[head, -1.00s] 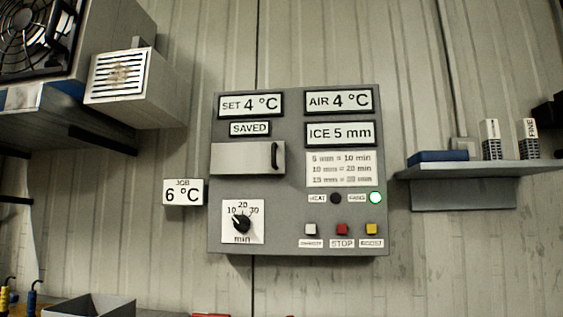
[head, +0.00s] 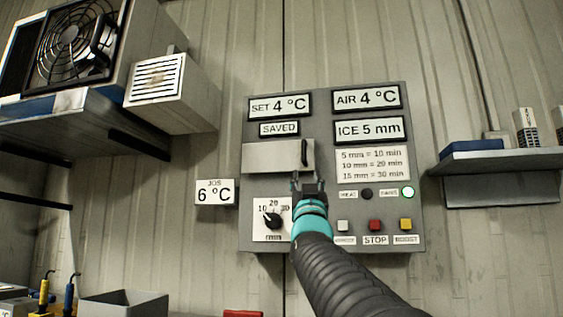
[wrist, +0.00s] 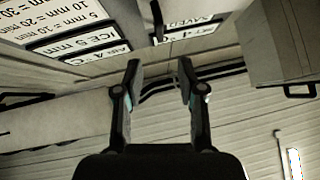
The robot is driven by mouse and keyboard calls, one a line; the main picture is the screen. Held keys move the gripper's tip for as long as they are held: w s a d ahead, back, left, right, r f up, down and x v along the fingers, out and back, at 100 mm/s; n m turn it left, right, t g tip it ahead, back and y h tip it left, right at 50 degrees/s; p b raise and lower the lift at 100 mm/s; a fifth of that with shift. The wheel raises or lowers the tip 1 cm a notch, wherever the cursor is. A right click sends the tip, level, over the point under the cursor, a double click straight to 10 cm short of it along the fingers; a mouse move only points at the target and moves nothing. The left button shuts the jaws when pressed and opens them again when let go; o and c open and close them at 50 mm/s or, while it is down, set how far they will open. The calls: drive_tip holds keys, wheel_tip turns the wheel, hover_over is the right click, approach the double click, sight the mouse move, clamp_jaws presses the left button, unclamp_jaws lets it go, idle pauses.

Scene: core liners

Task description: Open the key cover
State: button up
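The key cover (head: 272,157) is a plain grey flap on the left of the control panel (head: 400,240), below the SAVED label. It looks closed. Its dark vertical handle (head: 304,152) is at its right end. My gripper (head: 308,180) is in front of the panel, just below the handle in the head view. In the wrist view my gripper (wrist: 160,68) is open, with nothing between its fingers. A dark bar that looks like the handle (wrist: 157,20) shows beyond the fingertips there, apart from them. My gripper hides part of the panel below the cover.
A timer dial (head: 273,220) sits below the cover. Heat and fans lamps and several push buttons (head: 375,225) are at the panel's lower right. A JOB 6 °C card (head: 215,192) is left of the panel. A wall shelf (head: 490,162) stands at right, a vent box (head: 165,90) at upper left.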

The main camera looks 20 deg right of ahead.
sight(304, 153)
drive_tip(key=p+x, duration=0.5)
drive_tip(key=x, duration=0.8)
drive_tip(key=shift+w+d+r+p, duration=0.1)
drive_tip(key=shift+w+r+p, duration=0.15)
drive_tip(key=shift+p, duration=0.15)
drive_tip(key=shift+s, duration=0.1)
clamp_jaws()
